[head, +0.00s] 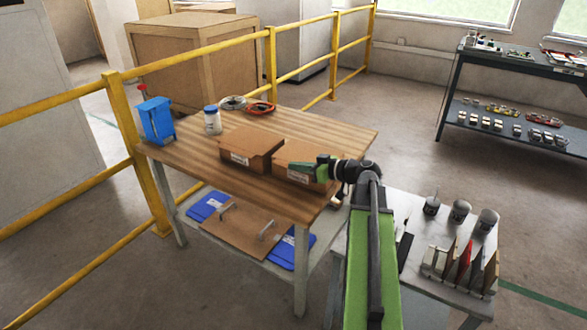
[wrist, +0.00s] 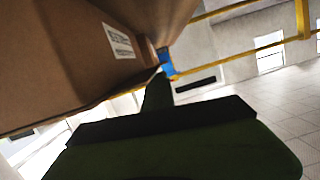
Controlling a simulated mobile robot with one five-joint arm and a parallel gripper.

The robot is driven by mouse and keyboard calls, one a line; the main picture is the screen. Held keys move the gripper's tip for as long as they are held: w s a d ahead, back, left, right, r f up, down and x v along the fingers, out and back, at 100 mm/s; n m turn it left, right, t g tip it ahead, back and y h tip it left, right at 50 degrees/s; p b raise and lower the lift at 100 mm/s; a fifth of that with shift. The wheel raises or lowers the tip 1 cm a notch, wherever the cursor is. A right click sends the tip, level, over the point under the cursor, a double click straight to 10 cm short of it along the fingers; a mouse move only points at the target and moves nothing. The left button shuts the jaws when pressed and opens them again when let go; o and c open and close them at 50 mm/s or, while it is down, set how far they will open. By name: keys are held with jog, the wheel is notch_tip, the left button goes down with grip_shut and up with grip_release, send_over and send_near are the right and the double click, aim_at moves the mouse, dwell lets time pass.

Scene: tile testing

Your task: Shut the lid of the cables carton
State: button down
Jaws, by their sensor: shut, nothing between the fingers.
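Two brown cartons stand side by side on the wooden table in the head view: a left carton (head: 250,147) and a right carton (head: 297,150), each with a white label on its front. The labels are too small to read there, so I cannot tell which one is the cables carton. My green gripper (head: 296,169) is shut and empty, at the front of the right carton and partly covering it. In the wrist view, a large brown carton surface (wrist: 60,55) with a blurred label fills the upper left, close to my gripper (wrist: 158,82). Whether they touch is unclear.
The wooden table (head: 190,160) also bears a blue container (head: 156,121), a white jar with a blue lid (head: 212,121) and cable coils (head: 260,108). A yellow railing (head: 200,75) runs behind. A side table (head: 455,285) with tools stands at right.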

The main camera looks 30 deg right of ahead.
jog(key=shift+s+d, duration=0.1)
jog(key=shift+d, duration=0.05)
notch_tip(320, 180, up, 5)
jog(key=p, duration=0.4)
jog(key=shift+f+p, duration=0.2)
jog(key=shift+p, duration=0.2)
jog(key=p+v, duration=0.1)
jog(key=v, duration=0.8)
jog(key=shift+s+f+p, duration=0.2)
jog(key=shift+s+p, duration=0.2)
jog(key=shift+s, duration=0.1)
